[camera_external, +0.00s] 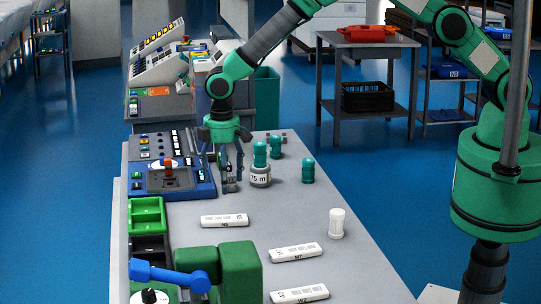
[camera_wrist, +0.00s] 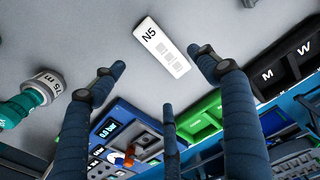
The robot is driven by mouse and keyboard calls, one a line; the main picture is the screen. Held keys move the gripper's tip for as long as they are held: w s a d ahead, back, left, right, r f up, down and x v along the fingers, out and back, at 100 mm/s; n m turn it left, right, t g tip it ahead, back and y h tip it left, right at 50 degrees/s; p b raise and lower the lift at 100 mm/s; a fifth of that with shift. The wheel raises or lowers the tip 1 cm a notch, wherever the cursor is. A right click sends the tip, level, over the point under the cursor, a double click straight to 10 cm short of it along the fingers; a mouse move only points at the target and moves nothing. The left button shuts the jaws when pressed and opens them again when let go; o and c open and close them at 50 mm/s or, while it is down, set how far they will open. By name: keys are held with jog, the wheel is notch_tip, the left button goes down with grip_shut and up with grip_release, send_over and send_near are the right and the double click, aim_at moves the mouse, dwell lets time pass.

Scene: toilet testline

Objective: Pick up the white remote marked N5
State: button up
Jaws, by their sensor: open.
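The white remote marked N5 (camera_wrist: 162,47) lies flat on the grey table, label visible, in the upper middle of the wrist view. In the external view the N5 remote (camera_external: 224,220) is in front of my gripper, nearer the camera. My gripper (camera_external: 230,184) points down above the table, beside the blue device. In the wrist view its dark fingers (camera_wrist: 163,82) are spread and empty. The remote appears beyond the fingertips and apart from them.
Two other white remotes (camera_external: 296,252) (camera_external: 300,295) lie nearer the camera. A white cylinder (camera_external: 337,223) stands right of them. A teal-topped weight (camera_external: 260,175) stands close right of my gripper. Green bins (camera_external: 146,213) and a blue device (camera_external: 175,182) line the left edge.

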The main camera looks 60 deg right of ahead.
send_over(224, 217)
jog(key=shift+d+f, duration=0.15)
jog(key=shift+f, duration=2.9)
jog(key=shift+w+f, duration=0.1)
jog(key=shift+f, duration=2.5)
jog(key=c, duration=1.3)
jog(key=shift+r, duration=0.1)
